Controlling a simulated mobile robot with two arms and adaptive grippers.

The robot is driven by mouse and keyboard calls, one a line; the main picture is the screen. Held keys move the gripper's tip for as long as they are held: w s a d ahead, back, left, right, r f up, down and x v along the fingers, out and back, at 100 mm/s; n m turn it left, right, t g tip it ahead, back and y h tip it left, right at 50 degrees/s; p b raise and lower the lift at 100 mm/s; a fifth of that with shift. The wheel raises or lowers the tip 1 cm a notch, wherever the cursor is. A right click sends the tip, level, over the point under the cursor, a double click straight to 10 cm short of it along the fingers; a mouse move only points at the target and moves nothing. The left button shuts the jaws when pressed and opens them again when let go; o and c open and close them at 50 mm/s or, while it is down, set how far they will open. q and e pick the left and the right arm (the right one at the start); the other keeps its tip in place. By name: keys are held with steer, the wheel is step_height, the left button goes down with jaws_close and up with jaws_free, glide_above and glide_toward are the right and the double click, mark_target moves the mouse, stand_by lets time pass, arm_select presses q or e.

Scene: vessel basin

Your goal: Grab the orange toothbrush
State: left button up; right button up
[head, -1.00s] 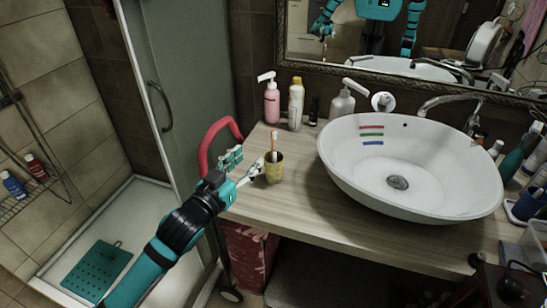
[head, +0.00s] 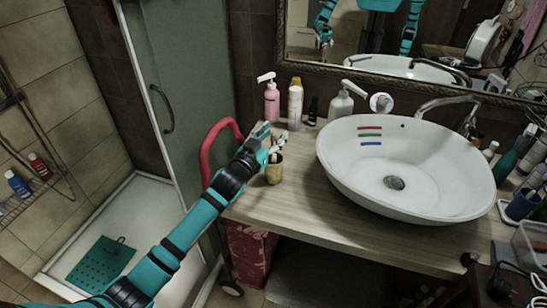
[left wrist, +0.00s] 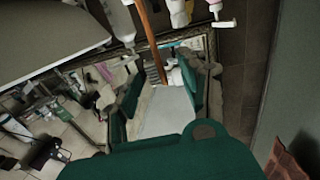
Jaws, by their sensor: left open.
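The orange toothbrush (head: 273,157) stands in a yellowish cup (head: 274,173) on the wooden counter, left of the basin. My left gripper (head: 273,139) is just above the cup rim, around or beside the brush, and partly hides it. In the left wrist view the brush's orange-brown handle (left wrist: 151,40) runs down from the top edge to between the dark teal fingers. The left gripper is open. I cannot tell whether the fingers touch the brush. My right gripper is not in view.
A pink pump bottle (head: 271,102), a white bottle with a yellow cap (head: 295,103) and a soap dispenser (head: 340,103) stand behind the cup. The white basin (head: 330,170) is to the right. A red curved handle (head: 207,147) is left of my gripper. The front counter is clear.

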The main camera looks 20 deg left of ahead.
arm_select(q)
steer(key=shift+w+d, duration=0.1)
steer(key=shift+w, duration=0.15)
jaws_close()
stand_by(0.3)
